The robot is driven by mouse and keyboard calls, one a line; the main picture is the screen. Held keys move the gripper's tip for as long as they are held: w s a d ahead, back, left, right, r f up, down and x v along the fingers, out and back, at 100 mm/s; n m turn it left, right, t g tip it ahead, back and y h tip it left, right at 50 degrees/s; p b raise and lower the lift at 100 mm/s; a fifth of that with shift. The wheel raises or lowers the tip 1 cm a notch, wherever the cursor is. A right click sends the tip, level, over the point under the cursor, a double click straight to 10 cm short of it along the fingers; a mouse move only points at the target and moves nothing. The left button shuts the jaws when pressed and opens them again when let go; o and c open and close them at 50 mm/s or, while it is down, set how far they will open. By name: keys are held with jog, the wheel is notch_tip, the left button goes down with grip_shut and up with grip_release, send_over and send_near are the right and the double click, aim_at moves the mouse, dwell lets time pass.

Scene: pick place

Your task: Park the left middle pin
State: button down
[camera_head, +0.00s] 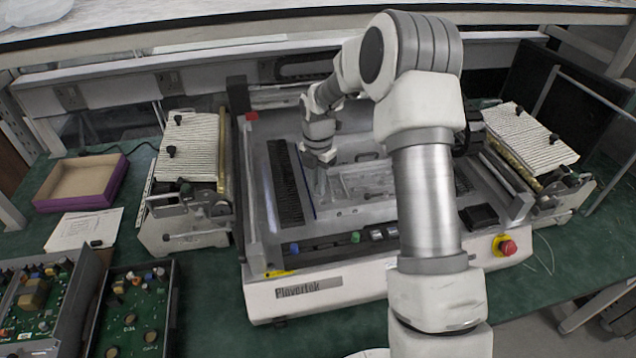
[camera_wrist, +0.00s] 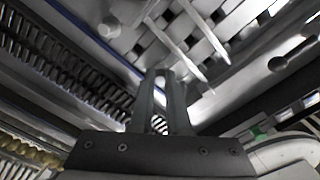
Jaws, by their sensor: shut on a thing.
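My gripper (camera_head: 321,182) reaches down into the machine's bed, at the left part of the clear-looking tray (camera_head: 366,210). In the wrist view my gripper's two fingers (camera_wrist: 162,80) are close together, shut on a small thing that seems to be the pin. The fingers hide most of it, so its shape and whether it touches the bed cannot be told.
Black slotted strips (camera_head: 285,185) run left of the tray. Ribbed boards with black knobs flank the machine, one at the left (camera_head: 190,140) and one at the right (camera_head: 528,135). A red stop button (camera_head: 508,247) is at the front right. A purple box (camera_head: 82,182) stands far left.

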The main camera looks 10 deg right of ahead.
jog(key=c, duration=0.8)
grip_release()
jog(key=c, duration=0.4)
jog(key=shift+o, duration=0.2)
jog(key=shift+r, duration=0.15)
jog(key=shift+r+p, duration=2.5)
jog(key=shift+r, duration=0.9)
